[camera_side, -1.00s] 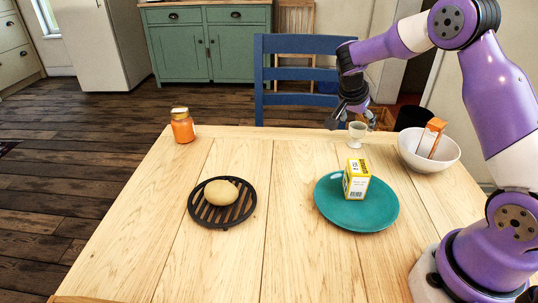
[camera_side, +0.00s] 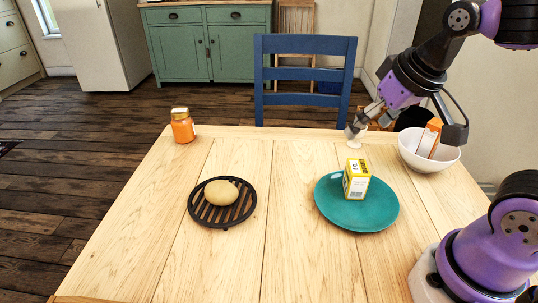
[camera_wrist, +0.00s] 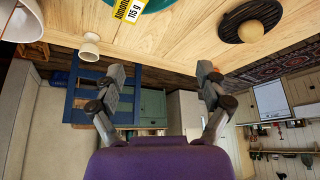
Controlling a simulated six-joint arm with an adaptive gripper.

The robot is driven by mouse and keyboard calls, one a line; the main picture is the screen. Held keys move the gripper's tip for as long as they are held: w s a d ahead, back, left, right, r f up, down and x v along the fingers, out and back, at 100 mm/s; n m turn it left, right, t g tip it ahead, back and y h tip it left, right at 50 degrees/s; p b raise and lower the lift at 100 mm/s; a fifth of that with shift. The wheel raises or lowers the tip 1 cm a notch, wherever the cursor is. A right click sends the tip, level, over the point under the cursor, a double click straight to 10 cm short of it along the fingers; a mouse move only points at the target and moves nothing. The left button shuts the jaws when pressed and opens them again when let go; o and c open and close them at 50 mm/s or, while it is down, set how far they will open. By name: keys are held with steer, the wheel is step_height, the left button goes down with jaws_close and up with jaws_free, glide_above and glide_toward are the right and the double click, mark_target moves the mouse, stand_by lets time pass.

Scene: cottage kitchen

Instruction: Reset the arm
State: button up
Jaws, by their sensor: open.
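My gripper (camera_side: 362,121) is up near the far right of the table in the side view, in front of the egg cup (camera_side: 355,141), which it partly covers. In the wrist view my gripper (camera_wrist: 160,80) has its two fingers wide apart with nothing between them. A yellow and white box (camera_side: 356,180) stands on a teal plate (camera_side: 335,208). A tan bun-like item (camera_side: 221,192) lies on a round black slatted trivet (camera_side: 200,210). A white bowl (camera_side: 420,161) holds an orange and white carton (camera_side: 429,139).
A jar with orange contents and a gold lid (camera_side: 182,126) stands at the table's far left corner. A blue chair (camera_side: 305,74) is behind the far edge. The front and middle of the wooden table (camera_side: 262,255) are clear.

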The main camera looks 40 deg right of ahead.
steer(key=shift+s+a+f+n+y, duration=0.2)
steer(key=shift+s+a+n, duration=0.4)
steer(key=shift+s, duration=0.1)
steer(key=shift+s+a+f+n+y, duration=0.2)
steer(key=shift+s+a+n, duration=0.35)
steer(key=shift+s+n, duration=0.1)
